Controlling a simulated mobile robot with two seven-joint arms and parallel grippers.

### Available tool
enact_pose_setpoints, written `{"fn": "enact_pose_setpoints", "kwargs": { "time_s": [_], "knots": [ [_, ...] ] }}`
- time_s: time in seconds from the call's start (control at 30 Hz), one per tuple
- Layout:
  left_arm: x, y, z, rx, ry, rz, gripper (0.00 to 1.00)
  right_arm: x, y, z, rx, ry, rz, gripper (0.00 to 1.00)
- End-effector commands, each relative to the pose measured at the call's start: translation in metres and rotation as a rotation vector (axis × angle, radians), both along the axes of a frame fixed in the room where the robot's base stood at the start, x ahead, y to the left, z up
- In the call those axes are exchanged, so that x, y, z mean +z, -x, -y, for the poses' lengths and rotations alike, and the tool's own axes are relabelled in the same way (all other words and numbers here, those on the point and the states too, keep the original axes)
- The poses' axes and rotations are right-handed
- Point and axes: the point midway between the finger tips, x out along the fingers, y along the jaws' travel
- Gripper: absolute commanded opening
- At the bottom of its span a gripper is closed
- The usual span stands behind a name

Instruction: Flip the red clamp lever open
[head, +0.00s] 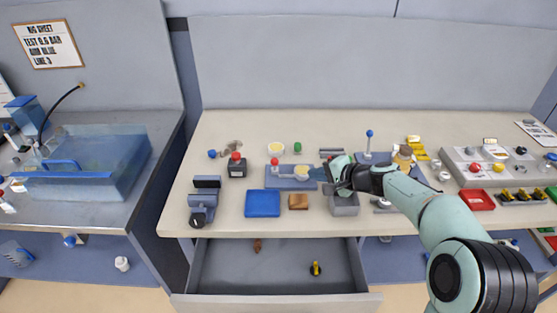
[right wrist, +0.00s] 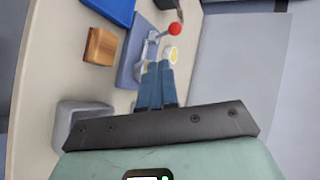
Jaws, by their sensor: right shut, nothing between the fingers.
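The clamp lever with its red ball knob (head: 275,161) stands on a blue-grey plate (head: 272,182) in the middle of the bench. In the right wrist view the red knob (right wrist: 175,28) sits at the end of a thin metal arm, beyond my fingertips. A cream round piece (head: 302,170) is on the same plate. My right gripper (head: 322,174) is at the plate's right end, its blue fingers (right wrist: 158,68) together and empty. The fingertips partly cover the plate and a cream piece; contact cannot be told. My left gripper is not in view.
A grey open box (head: 345,209) lies under my right wrist. A blue tray (head: 262,204) and a wooden block (head: 298,202) lie in front of the plate. A dark box with a red button (head: 237,170) stands left. The drawer (head: 277,300) below is open.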

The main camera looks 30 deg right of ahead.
Motion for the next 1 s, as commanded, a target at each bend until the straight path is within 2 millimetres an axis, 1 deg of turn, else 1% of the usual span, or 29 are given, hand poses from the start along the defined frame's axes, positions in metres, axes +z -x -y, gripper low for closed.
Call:
{"fn": "enact_pose_setpoints", "kwargs": {
  "time_s": [0.3, 0.37, 0.47, 0.57, 0.7, 0.87, 0.9, 1.0],
  "knots": [
    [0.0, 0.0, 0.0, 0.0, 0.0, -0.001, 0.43, -0.001, -0.001, 0.0, 0.0, 0.0, 0.0, 0.0],
    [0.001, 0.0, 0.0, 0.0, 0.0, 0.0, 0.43, -0.002, -0.004, -0.001, 0.001, 0.0, 0.0, 0.0],
    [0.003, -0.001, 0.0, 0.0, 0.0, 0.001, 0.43, -0.008, -0.014, -0.004, 0.004, -0.001, -0.001, 0.0],
    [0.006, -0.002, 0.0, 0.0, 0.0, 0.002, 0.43, -0.017, -0.029, -0.007, 0.003, -0.003, -0.002, 0.0],
    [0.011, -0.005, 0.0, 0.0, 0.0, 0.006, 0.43, -0.032, -0.056, -0.013, 0.003, -0.003, -0.002, 0.0],
    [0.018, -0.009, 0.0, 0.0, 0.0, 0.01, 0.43, -0.048, -0.084, -0.02, 0.003, -0.002, -0.001, 0.0],
    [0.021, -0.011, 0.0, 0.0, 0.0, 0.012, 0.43, -0.05, -0.091, -0.021, 0.003, -0.003, 0.0, 0.0],
    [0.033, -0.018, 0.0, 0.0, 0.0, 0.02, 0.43, -0.046, -0.107, -0.024, 0.003, -0.002, 0.002, 0.0]
  ]
}}
